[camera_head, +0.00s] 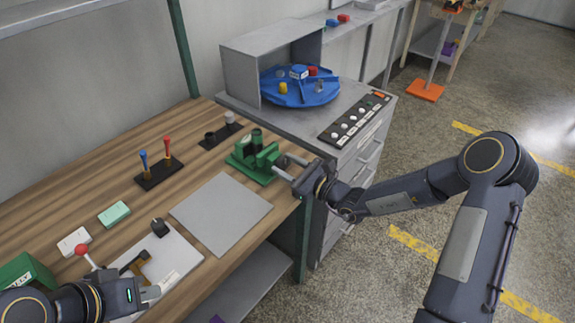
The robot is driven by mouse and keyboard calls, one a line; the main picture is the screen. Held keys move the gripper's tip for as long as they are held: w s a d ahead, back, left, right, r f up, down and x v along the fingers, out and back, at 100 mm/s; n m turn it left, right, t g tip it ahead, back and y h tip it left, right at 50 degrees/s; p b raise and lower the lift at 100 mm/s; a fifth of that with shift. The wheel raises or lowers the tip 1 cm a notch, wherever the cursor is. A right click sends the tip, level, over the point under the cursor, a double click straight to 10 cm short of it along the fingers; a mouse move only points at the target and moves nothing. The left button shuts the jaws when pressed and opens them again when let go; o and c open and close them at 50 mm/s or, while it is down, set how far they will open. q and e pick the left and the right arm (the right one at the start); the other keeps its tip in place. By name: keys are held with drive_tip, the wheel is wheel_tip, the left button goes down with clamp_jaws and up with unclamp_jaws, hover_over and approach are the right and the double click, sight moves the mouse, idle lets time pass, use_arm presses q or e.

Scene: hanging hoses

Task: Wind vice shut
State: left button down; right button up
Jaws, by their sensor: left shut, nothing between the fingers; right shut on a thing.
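A green vice (258,157) stands near the right end of the wooden workbench (100,180). A dark green cylindrical thing shows at the top of its jaws; whether it is clamped I cannot tell. My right gripper (284,172) is at the vice's right side, shut on the vice handle, which its fingers largely hide. My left gripper (150,292) is shut and empty at the lower left, over the bench's front edge by a light plate, apart from the vice.
A grey mat (221,212) lies bare left of the vice. A red-knobbed lever (82,250) stands near my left gripper. Two screwdrivers (156,163) stand in a black holder behind. A grey cabinet (350,125) with a blue turntable (299,88) adjoins the bench at right.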

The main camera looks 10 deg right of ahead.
drive_tip(key=m+p, duration=0.1)
drive_tip(key=m, duration=0.2)
drive_tip(key=shift+r+m+p, duration=0.1)
drive_tip(key=shift+m+p, duration=0.2)
drive_tip(key=shift+d+m+p, duration=0.1)
drive_tip(key=shift+m+p, duration=0.45)
drive_tip(key=shift+m, duration=0.55)
drive_tip(key=o, duration=1)
drive_tip(key=v, duration=0.7)
drive_tip(key=shift+s+d+b, duration=0.3)
drive_tip(key=shift+b, duration=0.05)
